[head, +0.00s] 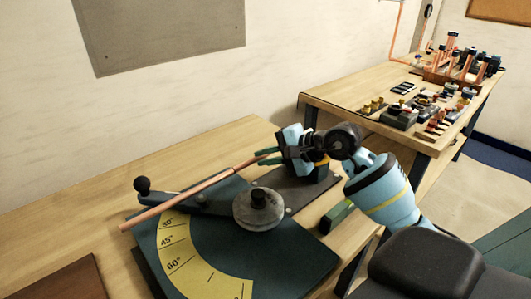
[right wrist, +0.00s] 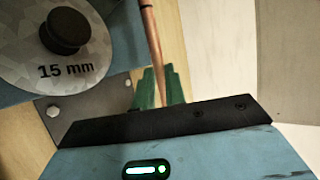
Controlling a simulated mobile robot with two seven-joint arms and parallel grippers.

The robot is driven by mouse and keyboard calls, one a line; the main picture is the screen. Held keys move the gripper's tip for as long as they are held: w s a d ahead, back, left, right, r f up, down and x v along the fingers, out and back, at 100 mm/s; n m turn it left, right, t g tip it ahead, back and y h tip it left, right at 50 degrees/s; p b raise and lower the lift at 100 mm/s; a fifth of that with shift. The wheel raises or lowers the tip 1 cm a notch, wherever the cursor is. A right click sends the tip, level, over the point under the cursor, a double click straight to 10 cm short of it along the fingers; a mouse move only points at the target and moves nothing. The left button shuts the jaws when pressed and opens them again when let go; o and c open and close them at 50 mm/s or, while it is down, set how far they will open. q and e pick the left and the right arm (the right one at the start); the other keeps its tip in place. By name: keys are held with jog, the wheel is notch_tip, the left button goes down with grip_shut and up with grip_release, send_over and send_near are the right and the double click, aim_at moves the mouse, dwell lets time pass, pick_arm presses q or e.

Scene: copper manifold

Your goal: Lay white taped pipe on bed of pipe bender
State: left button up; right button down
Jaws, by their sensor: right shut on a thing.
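A copper pipe (head: 190,195) runs slantwise over the pipe bender, its far end to the left past the black-knobbed lever. No white tape can be made out on it. My right gripper (head: 268,156) is shut on the pipe near its right end with green fingers; the fingers also show in the right wrist view (right wrist: 158,88), with the pipe (right wrist: 150,38) between them. The pipe bender has a dark green plate (head: 290,262), a yellow angle scale (head: 178,256) and a round former (head: 258,208) marked 15 mm. I cannot tell whether the pipe touches the bender. My left gripper is out of view.
The bender stands on a wooden bench (head: 60,232) against a pale wall. A brown board (head: 62,280) lies at the lower left. A second bench (head: 335,97) behind holds fittings and upright copper pipes (head: 460,66).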

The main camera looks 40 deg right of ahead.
notch_tip(320, 180, down, 7)
jog(key=b, duration=0.2)
jog(key=shift+r+b, duration=0.15)
jog(key=shift+b, duration=0.25)
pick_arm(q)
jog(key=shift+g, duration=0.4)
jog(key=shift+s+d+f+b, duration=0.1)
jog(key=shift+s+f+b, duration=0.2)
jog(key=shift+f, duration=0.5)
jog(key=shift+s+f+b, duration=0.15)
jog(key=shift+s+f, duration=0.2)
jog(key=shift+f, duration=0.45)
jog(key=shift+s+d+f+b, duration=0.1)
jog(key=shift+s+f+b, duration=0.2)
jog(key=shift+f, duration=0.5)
pick_arm(e)
jog(key=shift+f, duration=0.6)
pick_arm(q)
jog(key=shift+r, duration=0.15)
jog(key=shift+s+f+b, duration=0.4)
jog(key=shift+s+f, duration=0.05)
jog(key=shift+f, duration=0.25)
pick_arm(e)
jog(key=shift+d, duration=0.85)
jog(key=c, duration=1.4)
grip_release()
jog(key=shift+o, duration=0.2)
